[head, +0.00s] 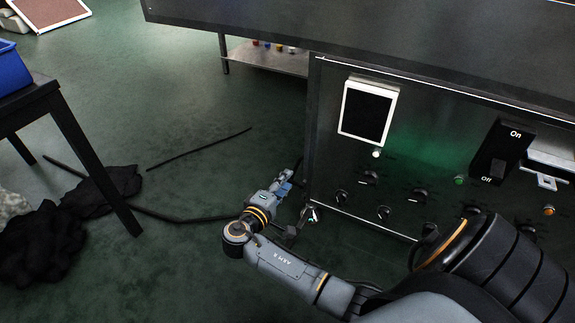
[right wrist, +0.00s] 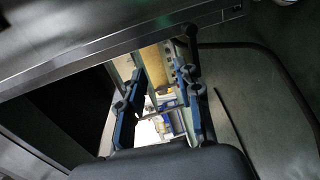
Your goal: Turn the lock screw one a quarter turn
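My right gripper (head: 285,182) is beside the left end of the steel control panel (head: 330,150), low over the green floor. In the right wrist view its two blue-padded fingers (right wrist: 162,75) stand apart with a gap between them, and nothing is seen held. A small light-coloured fitting (head: 313,215) is at the panel's lower left corner, just below the gripper. I cannot tell which part is lock screw one; no screw is clearly visible in either view. My left gripper is in neither view.
The panel carries several black knobs (head: 383,213), a dark screen (head: 367,113) and an On/Off switch (head: 502,150). A shelf (head: 270,57) is under the machine. Dark cloth heaps (head: 40,240) and a black table (head: 60,110) stand left. Floor between is mostly clear.

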